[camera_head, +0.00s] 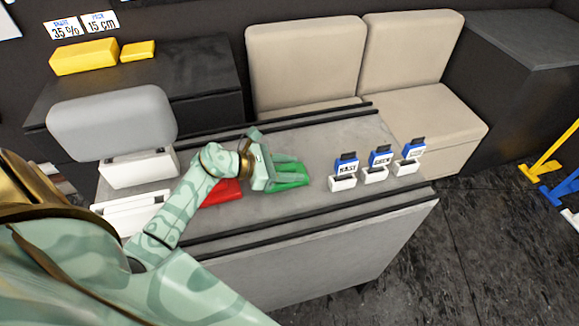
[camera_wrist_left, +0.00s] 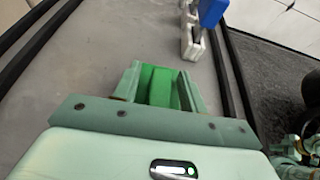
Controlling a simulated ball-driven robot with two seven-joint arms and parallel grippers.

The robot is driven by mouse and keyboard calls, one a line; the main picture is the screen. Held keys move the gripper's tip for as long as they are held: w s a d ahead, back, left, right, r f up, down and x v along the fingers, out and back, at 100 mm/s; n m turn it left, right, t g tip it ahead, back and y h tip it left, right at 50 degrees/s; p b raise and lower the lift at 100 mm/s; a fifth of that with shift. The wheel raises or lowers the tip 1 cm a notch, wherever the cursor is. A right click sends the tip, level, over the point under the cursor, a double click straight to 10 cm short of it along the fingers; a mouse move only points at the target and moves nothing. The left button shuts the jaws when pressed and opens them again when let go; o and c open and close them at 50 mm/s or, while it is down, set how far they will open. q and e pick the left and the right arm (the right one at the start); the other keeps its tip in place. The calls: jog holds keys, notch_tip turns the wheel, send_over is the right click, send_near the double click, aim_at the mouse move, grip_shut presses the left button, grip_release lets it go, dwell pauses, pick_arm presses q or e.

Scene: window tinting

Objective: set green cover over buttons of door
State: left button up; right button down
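A green cover (camera_head: 292,170) is at the middle of the grey table, beside a red piece. My left gripper (camera_head: 277,176) reaches down to it, with its fingers on and around it. In the left wrist view the green cover (camera_wrist_left: 160,84) fills the space between the two fingers of my left gripper (camera_wrist_left: 160,80). I cannot tell whether the fingers press on it, or whether it touches the table. The door and its buttons are not identifiable in these views.
The red piece (camera_head: 221,192) lies left of the green cover, partly behind my arm. Several white stands with blue labels (camera_head: 345,172) stand at the table's right end. Dark rails run along both long table edges. Beige seats (camera_head: 303,65) stand behind.

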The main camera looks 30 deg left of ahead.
pick_arm(q)
jog(key=shift+r, duration=0.15)
jog(key=shift+s+a+r, duration=0.15)
jog(key=p+v, duration=0.3)
jog(key=v, duration=0.8)
jog(key=shift+s+a+r, duration=0.1)
jog(key=shift+s+a, duration=0.1)
jog(key=shift+s, duration=0.05)
jog(key=shift+d, duration=0.1)
